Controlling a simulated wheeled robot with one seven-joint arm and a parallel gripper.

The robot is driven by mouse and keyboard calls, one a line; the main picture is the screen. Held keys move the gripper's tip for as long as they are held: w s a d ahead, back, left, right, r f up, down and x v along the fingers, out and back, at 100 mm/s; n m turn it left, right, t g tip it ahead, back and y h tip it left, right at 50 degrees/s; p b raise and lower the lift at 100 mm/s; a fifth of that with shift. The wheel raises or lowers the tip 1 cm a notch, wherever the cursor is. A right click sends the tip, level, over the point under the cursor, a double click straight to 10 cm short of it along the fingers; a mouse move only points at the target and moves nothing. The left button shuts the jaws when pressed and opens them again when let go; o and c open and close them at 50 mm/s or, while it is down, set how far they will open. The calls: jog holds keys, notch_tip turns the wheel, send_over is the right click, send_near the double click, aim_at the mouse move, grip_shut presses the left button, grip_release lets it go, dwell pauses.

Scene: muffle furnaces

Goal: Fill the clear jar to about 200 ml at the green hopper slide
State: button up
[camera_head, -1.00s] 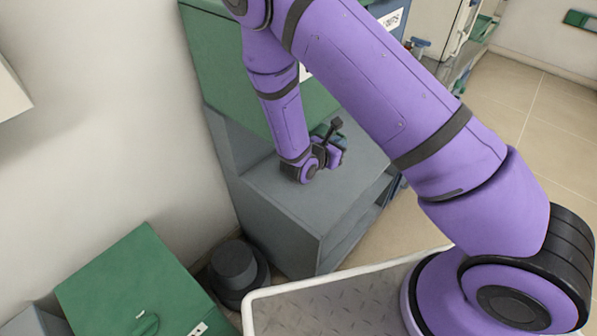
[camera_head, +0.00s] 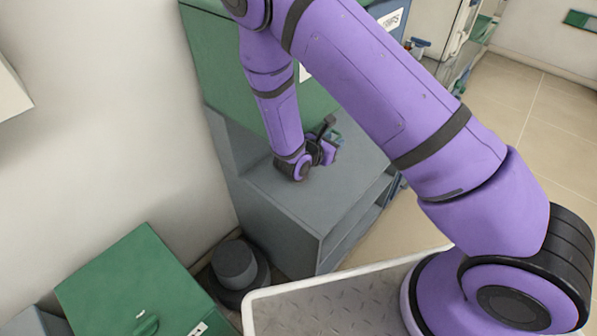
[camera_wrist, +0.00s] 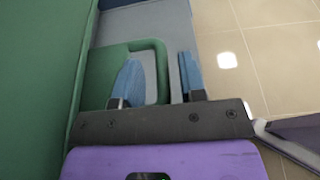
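My gripper (camera_head: 327,148) is low over the grey bench top, in front of the green hopper body (camera_head: 222,65). I cannot tell whether this part is the slide. The hopper body (camera_wrist: 38,80) also fills the left of the wrist view. I cannot make out the clear jar in either view.
The grey bench (camera_head: 290,212) has an open shelf on its right side. A green box (camera_head: 130,285) and a dark round object (camera_head: 236,266) stand at lower left, near the wall. Open tiled floor (camera_head: 520,130) lies to the right.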

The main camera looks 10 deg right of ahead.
jog(key=v, duration=1.1)
jog(key=s+d+r+m+g+y, duration=0.1)
jog(key=s+d+r+m+g, duration=0.15)
jog(key=d+r+m, duration=0.35)
jog(key=s+d+r+m+g+y, duration=0.1)
jog(key=d+r+m+g, duration=0.15)
jog(key=r, duration=0.55)
jog(key=s+d+r+m+g+y, duration=0.1)
jog(key=s+d+r+m+g, duration=0.15)
jog(key=r+m, duration=0.35)
jog(key=s+d+r+m+t+y, duration=0.2)
jog(key=s+r+m+y, duration=0.2)
jog(key=s+r, duration=0.4)
jog(key=s+d+r+m+t+y, duration=0.2)
jog(key=s+r+m+y, duration=0.2)
jog(key=s+r, duration=0.5)
jog(key=m, duration=0.2)
jog(key=shift+r+m+y, duration=0.25)
jog(key=shift+m+y, duration=0.1)
jog(key=shift+y, duration=0.05)
